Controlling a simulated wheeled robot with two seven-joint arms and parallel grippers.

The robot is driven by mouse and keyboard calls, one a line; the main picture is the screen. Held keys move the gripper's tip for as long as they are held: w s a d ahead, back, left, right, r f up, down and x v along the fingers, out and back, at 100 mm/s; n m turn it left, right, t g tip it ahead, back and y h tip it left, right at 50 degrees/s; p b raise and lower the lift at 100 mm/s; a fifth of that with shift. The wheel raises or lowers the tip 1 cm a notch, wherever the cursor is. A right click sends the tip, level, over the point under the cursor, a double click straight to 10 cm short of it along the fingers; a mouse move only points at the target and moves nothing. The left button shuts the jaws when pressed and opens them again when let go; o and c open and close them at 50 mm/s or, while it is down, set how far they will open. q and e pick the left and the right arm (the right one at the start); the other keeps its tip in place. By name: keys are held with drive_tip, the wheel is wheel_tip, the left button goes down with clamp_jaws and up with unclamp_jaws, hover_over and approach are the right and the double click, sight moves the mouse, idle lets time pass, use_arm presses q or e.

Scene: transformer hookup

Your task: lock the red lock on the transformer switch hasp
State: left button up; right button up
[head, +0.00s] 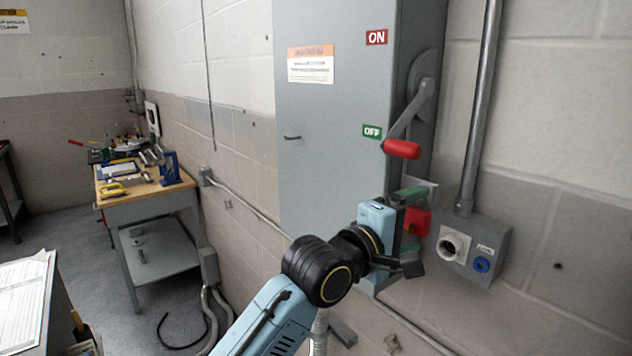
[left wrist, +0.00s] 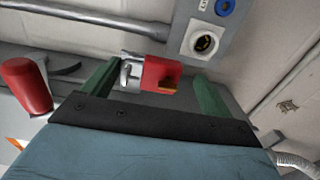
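The red lock (head: 418,221) is at the lower right edge of the grey switch box (head: 330,130). In the left wrist view the lock (left wrist: 161,74) shows its red body, with a metal shackle and hasp parts on its left. My left gripper (head: 409,218) is open, its green fingers on either side of the lock. In the left wrist view there is a gap between each finger and the red body. Whether the shackle is closed through the hasp cannot be told. The red-gripped switch handle (head: 402,149) points down near the OFF label (head: 372,131). My right gripper is out of view.
A grey outlet box (head: 475,248) with a white socket and a blue one sits right of the lock, under a vertical conduit (head: 478,120). A workbench (head: 150,186) with tools stands at the back left. A table edge with papers (head: 22,300) is at the lower left.

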use_arm(q)
drive_tip(key=shift+o, duration=0.9)
drive_tip(key=shift+f, duration=0.1)
drive_tip(key=shift+w, duration=0.1)
drive_tip(key=shift+r, duration=0.2)
